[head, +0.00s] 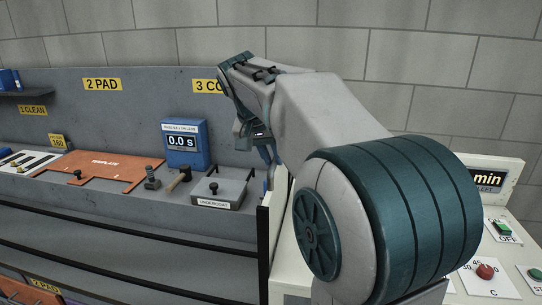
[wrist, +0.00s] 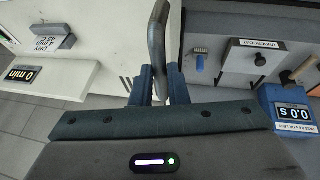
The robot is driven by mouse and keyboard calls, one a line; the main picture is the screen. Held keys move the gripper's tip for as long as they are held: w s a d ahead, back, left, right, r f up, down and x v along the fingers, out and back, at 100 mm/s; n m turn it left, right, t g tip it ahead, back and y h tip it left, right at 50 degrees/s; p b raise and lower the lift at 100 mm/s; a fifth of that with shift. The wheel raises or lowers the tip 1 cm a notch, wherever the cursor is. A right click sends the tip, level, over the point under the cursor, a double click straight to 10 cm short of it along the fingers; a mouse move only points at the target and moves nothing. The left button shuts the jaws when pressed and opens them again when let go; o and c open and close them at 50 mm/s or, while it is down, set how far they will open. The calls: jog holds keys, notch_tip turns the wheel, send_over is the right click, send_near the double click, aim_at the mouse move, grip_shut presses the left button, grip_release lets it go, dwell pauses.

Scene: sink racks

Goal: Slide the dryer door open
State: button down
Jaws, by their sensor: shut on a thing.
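The dryer is the white cabinet (head: 497,172) with a dark "min" display at the right of the head view, partly hidden behind my arm. In the wrist view its white panel (wrist: 105,38) fills the upper left. A grey curved bar handle (wrist: 156,28) stands at that panel's right edge. My gripper (wrist: 162,80) has its blue fingers on either side of this handle and is shut on it. In the head view my gripper (head: 267,152) is small, beside the dryer's left side, and the handle is hard to make out there. How far the door is open cannot be told.
A grey counter left of the dryer holds an "undercoat" box (head: 219,192), a blue timer (head: 184,145) reading 0.0 s, a brush (head: 179,179) and an orange plate (head: 98,168). A dark-edged divider (head: 263,245) stands between counter and dryer. A red button (head: 486,271) sits at right.

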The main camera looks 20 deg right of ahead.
jog(key=c, duration=1.4)
grip_release()
jog(key=shift+a, duration=0.1)
jog(key=shift+r, duration=0.1)
jog(key=v, duration=1.3)
jog(key=shift+a+r, duration=0.2)
jog(key=shift+r, duration=0.05)
jog(key=s+f+n, duration=0.1)
jog(key=s+f, duration=0.1)
jog(key=f, duration=0.2)
jog(key=s+a+f+n+y, duration=0.1)
jog(key=s+f, duration=0.2)
jog(key=f, duration=0.2)
jog(key=s+a+f+n+y+b, duration=0.1)
jog(key=s+f+n, duration=0.1)
jog(key=f, duration=0.2)
jog(key=shift+s+f+t, duration=0.35)
jog(key=shift+s+t, duration=0.05)
jog(key=s+a+f+n+y, duration=0.1)
jog(key=s+f, duration=0.4)
jog(key=f, duration=0.3)
jog(key=s+a+f+n+y, duration=0.1)
jog(key=s+f, duration=0.4)
jog(key=f, duration=0.3)
jog(key=shift+s+f, duration=0.15)
jog(key=shift+s, duration=0.2)
